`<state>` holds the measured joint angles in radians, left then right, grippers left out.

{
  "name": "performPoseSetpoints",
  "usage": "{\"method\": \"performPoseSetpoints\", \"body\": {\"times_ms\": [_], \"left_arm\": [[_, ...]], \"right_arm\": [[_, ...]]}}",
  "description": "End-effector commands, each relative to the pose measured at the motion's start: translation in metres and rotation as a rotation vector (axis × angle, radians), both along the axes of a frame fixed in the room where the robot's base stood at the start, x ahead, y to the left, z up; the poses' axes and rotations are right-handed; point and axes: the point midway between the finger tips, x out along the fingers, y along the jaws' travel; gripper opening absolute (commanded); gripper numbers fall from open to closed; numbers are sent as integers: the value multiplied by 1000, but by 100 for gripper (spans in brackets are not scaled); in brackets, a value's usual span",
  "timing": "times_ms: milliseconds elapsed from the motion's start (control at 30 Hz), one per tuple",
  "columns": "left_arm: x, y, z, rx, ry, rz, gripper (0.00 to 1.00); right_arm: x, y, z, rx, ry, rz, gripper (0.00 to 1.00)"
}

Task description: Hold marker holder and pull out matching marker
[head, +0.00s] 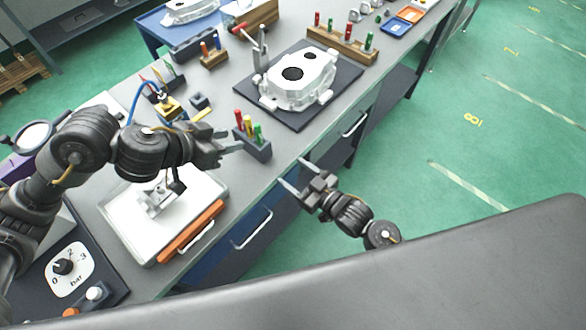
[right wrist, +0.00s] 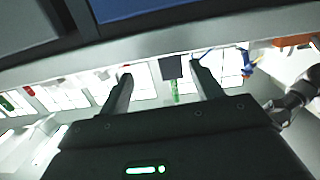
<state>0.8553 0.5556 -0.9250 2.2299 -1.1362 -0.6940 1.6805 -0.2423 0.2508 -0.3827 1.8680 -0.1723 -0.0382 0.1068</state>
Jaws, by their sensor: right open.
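A dark grey marker holder (head: 257,148) stands near the front edge of the bench in the head view. Red (head: 239,118), yellow (head: 248,124) and green (head: 258,132) markers stand upright in it. My left gripper (head: 235,139) is just left of the holder, its fingers apart and pointing at it; contact cannot be told. My right gripper (head: 293,173) is open and empty, off the bench's front edge, to the lower right of the holder. In the right wrist view, which looks upside down, the dark holder (right wrist: 172,67) and a green marker (right wrist: 174,90) show beyond and between the open fingers (right wrist: 160,72).
A white casting (head: 300,82) lies on a dark mat (head: 345,82) behind the holder. Wooden racks (head: 342,44) with markers or tools stand farther back. A white tray (head: 125,215) with an orange edge lies left of the front. The floor at right is clear.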

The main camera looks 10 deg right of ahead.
Motion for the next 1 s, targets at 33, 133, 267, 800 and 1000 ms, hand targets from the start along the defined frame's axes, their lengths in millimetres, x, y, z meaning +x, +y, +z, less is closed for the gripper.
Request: {"method": "performPoseSetpoints", "body": {"times_ms": [33,133,267,800,1000], "left_arm": [[0,0,0,0,0,0,36],[0,0,0,0,0,0,36],[0,0,0,0,0,0,36],[0,0,0,0,0,0,36],[0,0,0,0,0,0,36]], "right_arm": [[-1,4,12,16,-23,10,65],[-3,8,28,42,-51,23,65],[-4,10,34,64,-59,31,65],[50,48,33,68,-58,29,65],[72,65,33,68,-57,30,65]]}}
